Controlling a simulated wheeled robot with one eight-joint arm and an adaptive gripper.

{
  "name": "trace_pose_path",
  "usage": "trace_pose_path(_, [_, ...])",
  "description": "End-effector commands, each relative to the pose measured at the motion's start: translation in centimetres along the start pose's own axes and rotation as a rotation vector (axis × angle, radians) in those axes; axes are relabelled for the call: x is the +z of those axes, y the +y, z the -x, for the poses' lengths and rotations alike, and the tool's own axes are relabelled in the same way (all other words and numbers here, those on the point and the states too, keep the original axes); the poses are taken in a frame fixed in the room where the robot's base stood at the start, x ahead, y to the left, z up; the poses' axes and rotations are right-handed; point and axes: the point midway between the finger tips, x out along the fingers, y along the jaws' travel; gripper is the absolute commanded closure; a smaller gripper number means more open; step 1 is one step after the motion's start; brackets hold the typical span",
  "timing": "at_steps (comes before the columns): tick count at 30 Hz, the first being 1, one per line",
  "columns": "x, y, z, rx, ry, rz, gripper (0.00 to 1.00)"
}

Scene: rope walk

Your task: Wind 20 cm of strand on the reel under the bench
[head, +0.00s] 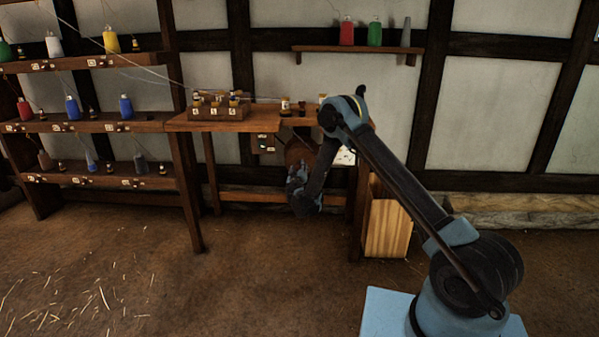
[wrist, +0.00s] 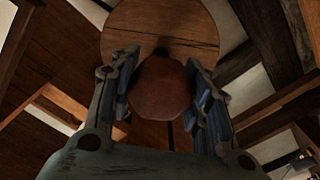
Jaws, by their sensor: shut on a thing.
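The wooden bench (head: 225,123) stands against the back wall. Under it is the reel (head: 300,150), a round brown disc partly hidden by my arm and gripper. In the wrist view the reel's round wooden face (wrist: 160,22) fills the top middle. A brown many-sided knob (wrist: 160,92) sits in front of that face, between my fingers. My gripper (wrist: 160,70) is shut on this knob, one finger at each side. In the head view my gripper (head: 298,175) is under the bench. I cannot make out strand on the reel.
A box with several small items (head: 217,112) stands on the bench. Shelves with coloured spools (head: 90,125) are at left, and a wall shelf (head: 358,52) is above. Thin strands run from upper left to the bench. A pale wooden bin (head: 388,228) stands right of the bench. The front floor is open.

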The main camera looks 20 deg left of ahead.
Motion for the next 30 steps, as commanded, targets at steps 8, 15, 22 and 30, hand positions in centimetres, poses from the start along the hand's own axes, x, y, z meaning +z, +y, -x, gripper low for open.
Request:
trace_pose_path(8, [-0.1,-0.22,0.09,-0.004,0.002,-0.099,0.8])
trace_pose_path(15, [-0.14,-0.24,0.09,-0.005,0.002,-0.123,0.8])
trace_pose_path(22, [-0.18,-0.27,0.08,-0.005,0.003,-0.123,0.8])
trace_pose_path(30, [-0.15,-0.19,0.05,-0.004,0.002,-0.122,0.34])
